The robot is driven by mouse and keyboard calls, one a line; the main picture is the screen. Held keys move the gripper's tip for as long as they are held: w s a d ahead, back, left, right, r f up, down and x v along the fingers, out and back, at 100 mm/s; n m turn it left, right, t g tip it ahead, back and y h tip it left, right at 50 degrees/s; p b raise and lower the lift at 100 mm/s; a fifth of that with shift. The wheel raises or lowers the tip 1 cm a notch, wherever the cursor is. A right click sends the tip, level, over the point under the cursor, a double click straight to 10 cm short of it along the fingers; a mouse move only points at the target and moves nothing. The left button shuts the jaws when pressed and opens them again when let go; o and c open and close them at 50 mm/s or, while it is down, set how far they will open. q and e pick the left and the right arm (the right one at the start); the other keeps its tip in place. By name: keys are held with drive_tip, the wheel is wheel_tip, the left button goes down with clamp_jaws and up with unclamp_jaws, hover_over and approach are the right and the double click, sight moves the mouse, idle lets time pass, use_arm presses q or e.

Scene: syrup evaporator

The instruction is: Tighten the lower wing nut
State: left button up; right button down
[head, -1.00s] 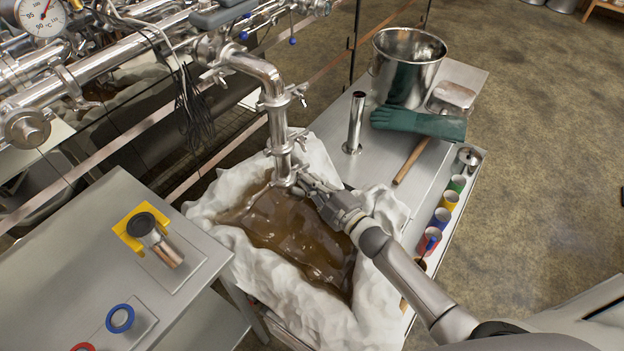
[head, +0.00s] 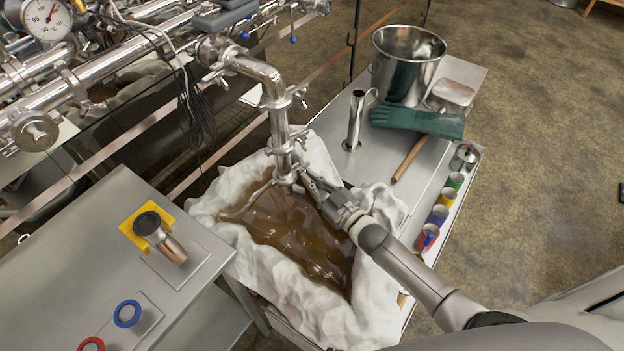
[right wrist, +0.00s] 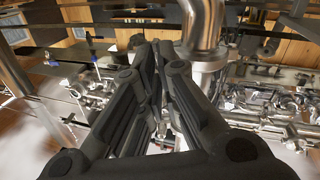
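A steel pipe (head: 280,125) drops from the evaporator, with clamps along it. An upper clamp (head: 299,93) and a middle clamp (head: 298,134) with side projections show in the head view. The lower clamp (head: 287,177) is at the pipe's bottom end, above the cloth-lined pan. My right gripper (head: 308,180) is just right of this end; its tips reach close to the lower clamp. In the right wrist view its dark fingers (right wrist: 152,50) come close together near the pipe (right wrist: 203,28). The lower wing nut is not clearly visible, and contact cannot be told. My left gripper is out of view.
White cloth (head: 225,190) with brown syrup (head: 295,235) lies below the pipe. A grey table (head: 75,255) is at left.

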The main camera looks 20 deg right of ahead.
drive_tip(key=shift+f+m, duration=0.1)
drive_tip(key=shift+m, duration=0.6)
drive_tip(key=c, duration=1.7)
unclamp_jaws()
drive_tip(key=shift+o, duration=0.2)
drive_tip(key=v, duration=1.2)
